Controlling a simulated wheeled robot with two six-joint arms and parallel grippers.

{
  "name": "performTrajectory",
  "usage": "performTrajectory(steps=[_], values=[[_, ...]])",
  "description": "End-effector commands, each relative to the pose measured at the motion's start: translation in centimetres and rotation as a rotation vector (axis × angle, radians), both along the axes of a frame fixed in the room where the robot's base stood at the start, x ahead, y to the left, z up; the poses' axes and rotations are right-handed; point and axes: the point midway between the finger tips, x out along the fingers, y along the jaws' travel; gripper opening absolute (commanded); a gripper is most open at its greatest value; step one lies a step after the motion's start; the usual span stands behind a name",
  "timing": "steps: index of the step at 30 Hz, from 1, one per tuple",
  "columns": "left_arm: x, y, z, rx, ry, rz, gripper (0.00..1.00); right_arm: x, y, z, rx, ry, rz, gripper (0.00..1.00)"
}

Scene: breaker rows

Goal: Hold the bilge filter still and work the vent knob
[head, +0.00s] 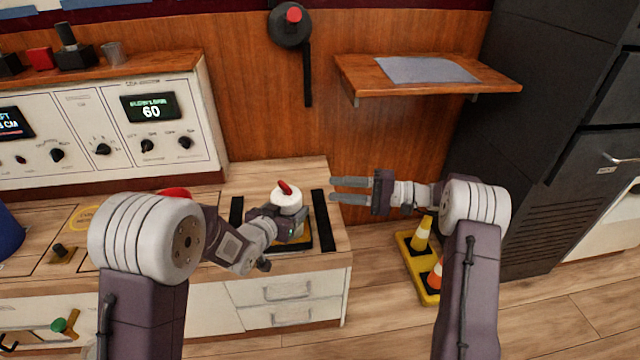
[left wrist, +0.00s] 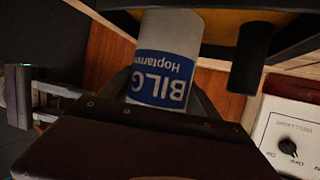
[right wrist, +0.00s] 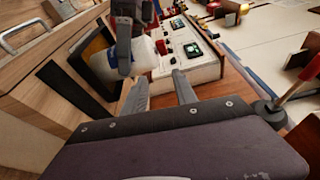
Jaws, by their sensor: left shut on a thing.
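The bilge filter (head: 286,201) is a white cylinder standing upright on a dark-edged pad on the counter. The red vent knob (head: 285,187) sits on its top. My left gripper (head: 291,226) is shut on the filter's body from the near left. In the left wrist view the filter's blue label (left wrist: 160,78) shows upside down between the fingers. My right gripper (head: 350,190) is open and empty, right of the filter and apart from it, fingers pointing left. In the right wrist view the filter (right wrist: 104,66) is partly hidden by my left gripper.
Black strips (head: 320,218) flank the pad. A control panel (head: 155,120) stands at the back left. A wooden shelf (head: 430,72) with a grey sheet juts out at back right. A black lever (head: 307,75) hangs on the wall. Cones (head: 421,235) stand on the floor at right.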

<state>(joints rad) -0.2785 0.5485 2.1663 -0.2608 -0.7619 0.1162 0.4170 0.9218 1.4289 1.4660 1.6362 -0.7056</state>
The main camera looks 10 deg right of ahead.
Motion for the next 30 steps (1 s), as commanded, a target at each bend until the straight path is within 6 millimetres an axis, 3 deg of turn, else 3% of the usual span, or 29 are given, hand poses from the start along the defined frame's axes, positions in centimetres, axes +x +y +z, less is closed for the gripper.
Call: performTrajectory(steps=[4,8,11,13,15,18,21,24,30], values=[[0.0,0.0,0.1,-0.001,-0.003,0.001,0.00,-2.7,-0.6,-3.2,-0.254,0.138,0.161,0.34],[0.0,0.0,0.1,-0.001,-0.003,0.000,0.00,-3.9,-1.1,-3.8,-0.682,0.145,0.324,0.34],[0.0,0.0,0.1,-0.001,-0.002,0.001,0.00,-2.8,-1.3,-1.3,-1.045,0.052,0.377,0.34],[0.0,0.0,0.1,-0.001,-0.002,0.001,0.00,-1.4,-0.6,2.5,-1.280,-0.070,0.368,0.34],[0.0,0.0,0.1,-0.001,-0.002,0.001,0.00,-0.4,1.6,7.5,-1.454,-0.236,0.342,0.34],[0.0,0.0,0.1,-0.001,-0.002,0.001,0.00,-0.9,5.8,12.5,-1.531,-0.424,0.337,0.34],[0.0,0.0,0.1,-0.001,-0.003,0.001,0.00,-2.1,9.4,14.2,-1.515,-0.514,0.368,0.34],[0.0,0.0,0.1,-0.001,-0.003,0.001,0.00,-2.8,11.0,14.5,-1.505,-0.548,0.393,0.34],[0.0,0.0,0.1,-0.002,-0.002,0.001,0.00,-2.7,11.4,13.9,-1.503,-0.550,0.402,0.34]])
